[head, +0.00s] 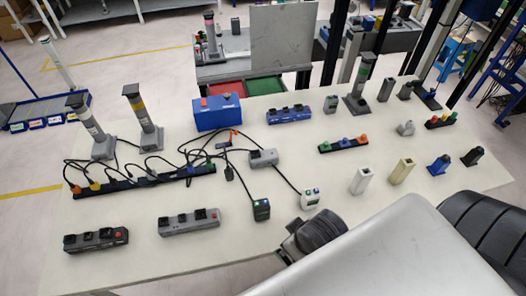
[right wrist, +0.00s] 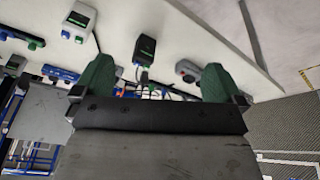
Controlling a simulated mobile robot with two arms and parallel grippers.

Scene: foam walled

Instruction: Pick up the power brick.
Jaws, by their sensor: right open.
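Several small boxes on the table could be the power brick; I cannot tell which from looks alone. A dark box with a green face (head: 262,210) stands near the table's front edge on a black cable; in the right wrist view a dark box with a green top (right wrist: 145,49) shows between the fingers, apart from them. A white box with green sockets (head: 310,199) is to its right, and a grey box (head: 263,158) lies behind. My right gripper (right wrist: 158,66) has green fingertips and is open and empty. Its fingers do not show in the head view. My left gripper is not in view.
The white table (head: 110,260) holds several power strips, such as a grey one (head: 189,222), tangled black cables, a blue toolbox (head: 217,112) and several upright posts. My right arm covers the front right edge. The front left is partly clear.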

